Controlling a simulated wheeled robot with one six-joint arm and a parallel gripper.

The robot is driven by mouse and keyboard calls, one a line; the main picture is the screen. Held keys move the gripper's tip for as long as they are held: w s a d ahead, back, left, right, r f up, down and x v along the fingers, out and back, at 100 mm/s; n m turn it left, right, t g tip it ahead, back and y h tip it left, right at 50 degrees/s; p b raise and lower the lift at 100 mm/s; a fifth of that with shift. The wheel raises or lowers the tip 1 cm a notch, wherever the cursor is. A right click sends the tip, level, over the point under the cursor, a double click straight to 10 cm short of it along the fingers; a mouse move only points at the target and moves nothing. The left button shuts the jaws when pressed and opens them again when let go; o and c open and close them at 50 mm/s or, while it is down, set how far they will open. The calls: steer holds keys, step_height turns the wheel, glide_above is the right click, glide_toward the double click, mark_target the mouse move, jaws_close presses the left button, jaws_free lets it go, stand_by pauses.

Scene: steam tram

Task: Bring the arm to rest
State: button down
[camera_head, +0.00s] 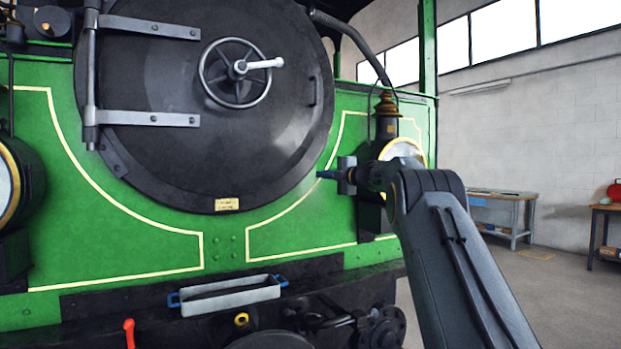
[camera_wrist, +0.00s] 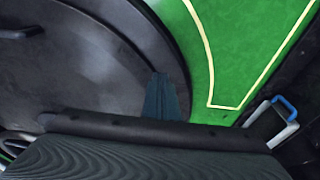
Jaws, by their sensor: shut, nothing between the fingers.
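My gripper (camera_head: 322,174) is at the end of my raised arm, right of centre in the camera_head view. It points left, in front of the lower right edge of the round black smokebox door (camera_head: 170,95). Its fingers are shut and empty. In the wrist view the dark fingers (camera_wrist: 160,92) show against the door (camera_wrist: 90,70) and its rim. I cannot tell the exact gap between fingertips and door. My forearm runs down to the lower right and hides part of the right lamp's surroundings.
A handwheel (camera_head: 222,93) sits on the door. A grey tray with blue handles (camera_head: 230,298) is on the ledge below. A round lamp (camera_head: 405,150) is close behind my wrist. A red lever (camera_head: 129,332) is lower left. A workbench (camera_head: 505,212) stands farther right, with open floor before it.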

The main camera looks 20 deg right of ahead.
steer(key=s+a+f+m+g+h, duration=0.3)
steer(key=s+a+f+m+h, duration=0.1)
steer(key=s+f+m, duration=0.7)
steer(key=s+a+f+m+g+h, duration=0.35)
steer(key=s+f+m, duration=0.25)
steer(key=s+f, duration=0.5)
steer(key=s+a+f+m+g, duration=0.1)
steer(key=s+a+f+g, duration=0.2)
steer(key=s+f, duration=0.4)
steer(key=s+a+f+m+g, duration=0.2)
steer(key=s+a+f, duration=0.3)
steer(key=s, duration=1.5)
steer(key=s+a+f+m+g+y, duration=0.1)
steer(key=s+a+f+g, duration=0.3)
steer(key=s+f, duration=0.5)
steer(key=s+a+m, duration=0.1)
steer(key=s, duration=0.3)
steer(key=shift+s+g, duration=0.3)
steer(key=shift+g, duration=0.05)
steer(key=shift+r, duration=0.25)
